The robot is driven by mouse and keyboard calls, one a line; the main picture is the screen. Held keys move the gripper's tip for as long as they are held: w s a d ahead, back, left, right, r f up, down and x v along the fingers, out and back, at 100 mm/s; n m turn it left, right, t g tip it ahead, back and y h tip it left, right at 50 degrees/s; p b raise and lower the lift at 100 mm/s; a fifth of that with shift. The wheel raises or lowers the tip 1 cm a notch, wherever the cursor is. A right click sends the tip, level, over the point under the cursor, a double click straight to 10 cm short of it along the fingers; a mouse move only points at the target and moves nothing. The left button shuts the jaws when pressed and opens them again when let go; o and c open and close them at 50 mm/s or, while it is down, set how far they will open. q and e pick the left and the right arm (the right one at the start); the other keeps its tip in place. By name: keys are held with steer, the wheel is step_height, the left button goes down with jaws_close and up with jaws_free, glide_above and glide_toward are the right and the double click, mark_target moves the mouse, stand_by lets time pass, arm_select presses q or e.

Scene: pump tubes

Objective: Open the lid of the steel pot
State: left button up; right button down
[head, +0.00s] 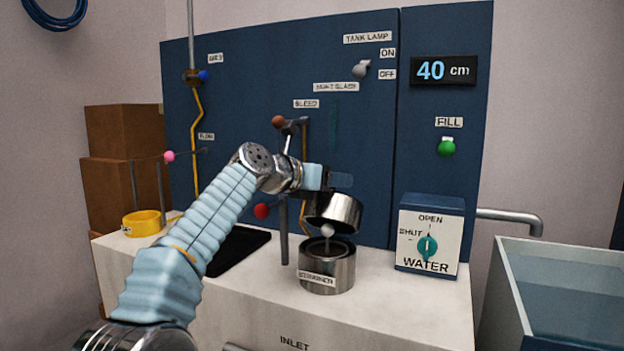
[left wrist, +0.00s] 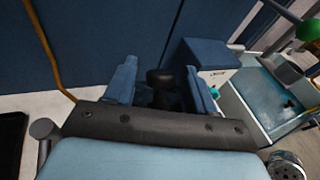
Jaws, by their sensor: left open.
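The steel pot (head: 327,268), labelled STRAINER, stands on the white counter. Its steel lid (head: 335,212) is raised and tilted above the pot's back, and the pot's dark mouth shows under it. A small pale ball (head: 327,230) shows between lid and pot. My left gripper (head: 341,181) is above and behind the lid, partly hidden by its own wrist. In the left wrist view the gripper (left wrist: 160,88) has its two blue fingers apart, with a dark rounded piece (left wrist: 160,76) showing between them. I cannot tell whether it touches them. My right gripper is not in view.
A dark upright post (head: 284,230) stands left of the pot. The blue panel (head: 365,150) rises close behind. The WATER box (head: 430,235) with a green knob stands to the right, near a tank (head: 560,285). A yellow ring (head: 142,223) lies at the far left.

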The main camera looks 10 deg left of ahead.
arm_select(q)
steer(key=b+v, duration=0.2)
steer(key=v, duration=1)
steer(key=shift+s+a, duration=0.25)
steer(key=shift+s, duration=0.05)
steer(key=shift+r, duration=0.1)
